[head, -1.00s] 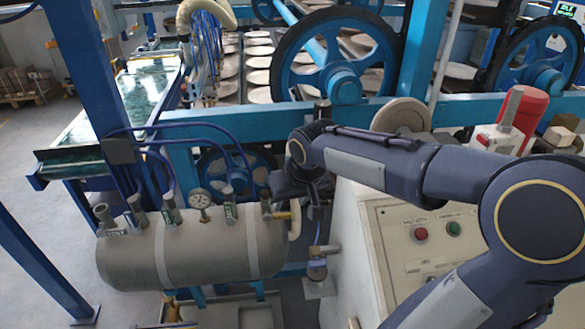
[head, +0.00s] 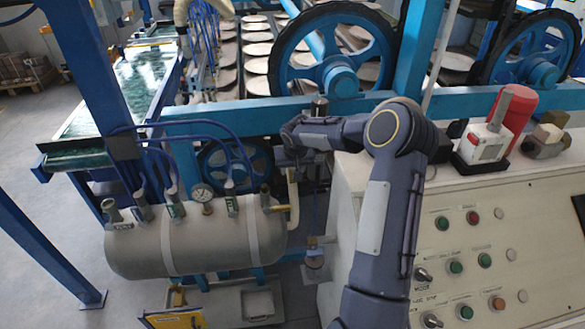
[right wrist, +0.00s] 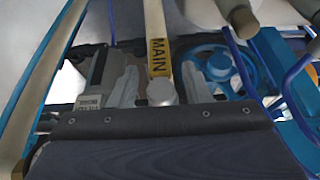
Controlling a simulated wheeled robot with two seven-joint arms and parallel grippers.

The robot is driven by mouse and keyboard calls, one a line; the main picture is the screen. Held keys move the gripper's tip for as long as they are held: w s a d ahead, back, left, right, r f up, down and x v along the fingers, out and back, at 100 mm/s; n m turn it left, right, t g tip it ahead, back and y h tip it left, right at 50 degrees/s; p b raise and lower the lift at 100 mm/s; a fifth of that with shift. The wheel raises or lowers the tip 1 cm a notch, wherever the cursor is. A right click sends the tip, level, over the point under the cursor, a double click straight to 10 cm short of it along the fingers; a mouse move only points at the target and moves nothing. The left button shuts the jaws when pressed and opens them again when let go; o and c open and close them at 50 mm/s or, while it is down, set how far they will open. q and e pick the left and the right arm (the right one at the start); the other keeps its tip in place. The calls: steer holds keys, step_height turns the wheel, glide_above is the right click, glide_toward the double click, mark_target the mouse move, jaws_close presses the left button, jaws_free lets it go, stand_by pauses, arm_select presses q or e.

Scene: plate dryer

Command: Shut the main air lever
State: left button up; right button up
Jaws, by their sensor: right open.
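The lever marked MAIN (right wrist: 157,56) shows in the right wrist view as a pale, yellow-marked strip running down to a round grey end. It lies between the two fingers of my right gripper (right wrist: 161,80), which is open around its line; I cannot tell if they touch it. In the head view my right gripper (head: 287,158) hangs just above the right end of the grey air tank (head: 195,247), beside a cream pipe (head: 293,200). The lever is not clear there. My left gripper is out of view.
Several valves and a pressure gauge (head: 203,193) stand along the tank top, with blue hoses above. The white control panel (head: 470,235) is close on the right. A blue frame beam (head: 235,120) and wheel (head: 335,60) stand behind.

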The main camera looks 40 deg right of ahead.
steer(key=shift+x, duration=0.9)
jaws_close()
